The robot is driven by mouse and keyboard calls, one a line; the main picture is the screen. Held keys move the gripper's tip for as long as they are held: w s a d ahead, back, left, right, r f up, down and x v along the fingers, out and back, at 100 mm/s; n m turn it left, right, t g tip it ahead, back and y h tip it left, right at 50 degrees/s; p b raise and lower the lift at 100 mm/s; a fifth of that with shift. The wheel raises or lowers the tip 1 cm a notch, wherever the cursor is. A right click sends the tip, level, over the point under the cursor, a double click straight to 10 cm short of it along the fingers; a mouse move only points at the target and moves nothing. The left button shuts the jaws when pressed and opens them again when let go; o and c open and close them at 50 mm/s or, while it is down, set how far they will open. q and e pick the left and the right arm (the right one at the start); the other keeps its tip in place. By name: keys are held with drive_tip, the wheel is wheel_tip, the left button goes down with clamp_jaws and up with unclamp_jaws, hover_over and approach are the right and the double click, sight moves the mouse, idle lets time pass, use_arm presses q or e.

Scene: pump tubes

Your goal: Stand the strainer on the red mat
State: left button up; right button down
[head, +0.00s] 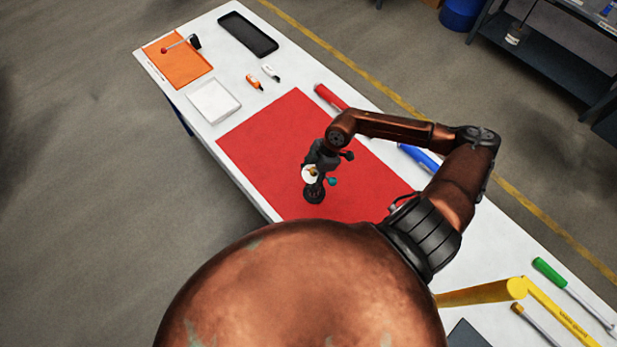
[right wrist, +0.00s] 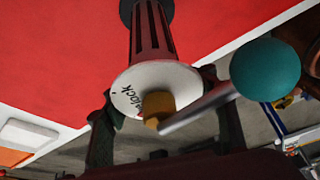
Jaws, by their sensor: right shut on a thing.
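The strainer (head: 314,194) has a dark slotted body, a white disc with black lettering and a brass-coloured fitting. It also shows in the right wrist view (right wrist: 150,35), with its dark end towards the red mat (head: 262,140). My right gripper (head: 315,168) is shut on the strainer near its white disc, over the near right part of the mat. A silver rod with a teal ball (right wrist: 265,69) runs from the fitting. The strainer looks about upright; I cannot tell whether it touches the mat. My left gripper is not in view.
A red-handled tool (head: 330,97) and a blue one (head: 419,158) lie along the mat's far edge. A white tray (head: 213,101), orange mat (head: 178,65) and black tray (head: 247,35) are at the left end. The mat's left part is bare.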

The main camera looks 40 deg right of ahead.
drive_tip(key=c, duration=0.8)
unclamp_jaws()
drive_tip(key=shift+r, duration=0.1)
drive_tip(key=b+v, duration=0.1)
drive_tip(key=v, duration=1)
drive_tip(key=shift+d+r, duration=0.1)
drive_tip(key=shift+r, duration=0.3)
